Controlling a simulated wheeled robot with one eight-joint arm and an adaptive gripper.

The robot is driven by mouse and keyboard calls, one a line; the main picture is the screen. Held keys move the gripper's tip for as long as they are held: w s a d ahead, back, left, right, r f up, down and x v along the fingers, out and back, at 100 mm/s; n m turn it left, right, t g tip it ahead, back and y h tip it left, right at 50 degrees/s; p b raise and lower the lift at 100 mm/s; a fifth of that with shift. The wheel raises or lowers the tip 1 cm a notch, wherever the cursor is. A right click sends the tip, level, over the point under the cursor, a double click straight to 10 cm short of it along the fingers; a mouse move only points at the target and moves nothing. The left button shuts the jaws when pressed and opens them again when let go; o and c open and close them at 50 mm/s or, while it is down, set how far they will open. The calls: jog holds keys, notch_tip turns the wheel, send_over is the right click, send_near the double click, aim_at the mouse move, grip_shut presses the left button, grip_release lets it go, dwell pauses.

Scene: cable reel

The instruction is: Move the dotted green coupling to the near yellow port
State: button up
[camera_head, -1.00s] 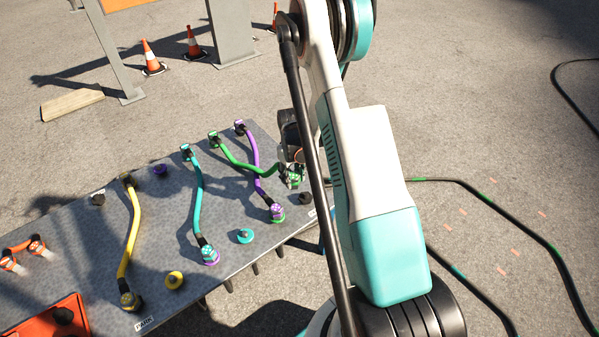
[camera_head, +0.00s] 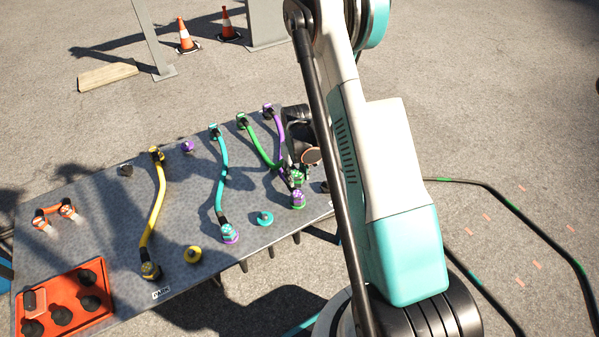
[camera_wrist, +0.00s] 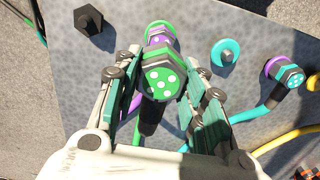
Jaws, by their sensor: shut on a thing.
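The dotted green coupling (camera_head: 295,175) is held in my gripper (camera_head: 297,170), above the near right part of the grey panel. In the wrist view the green coupling (camera_wrist: 162,82) shows its white-dotted face between the two fingers of my gripper (camera_wrist: 162,94). Its green cable (camera_head: 262,149) runs back to a green end fitting (camera_head: 242,122) at the far edge. The near yellow port (camera_head: 193,254) is a bare round yellow disc near the panel's front edge, to the left of my gripper.
A purple coupling (camera_head: 298,199) stands just below my gripper. A teal port (camera_head: 265,218) and a teal coupling (camera_head: 230,234) lie between it and the yellow port. A yellow cable (camera_head: 156,210) and an orange tray (camera_head: 95,317) are farther left.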

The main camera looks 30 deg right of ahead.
jog(key=a, duration=1.4)
jog(key=shift+f, duration=0.15)
jog(key=shift+a, duration=0.1)
jog(key=a, duration=1.4)
jog(key=shift+f, duration=0.15)
jog(key=shift+d, duration=0.1)
jog(key=a, duration=1.4)
jog(key=shift+f, duration=0.2)
jog(key=shift+f, duration=0.1)
dwell(0.4)
jog(key=shift+f, duration=3.4)
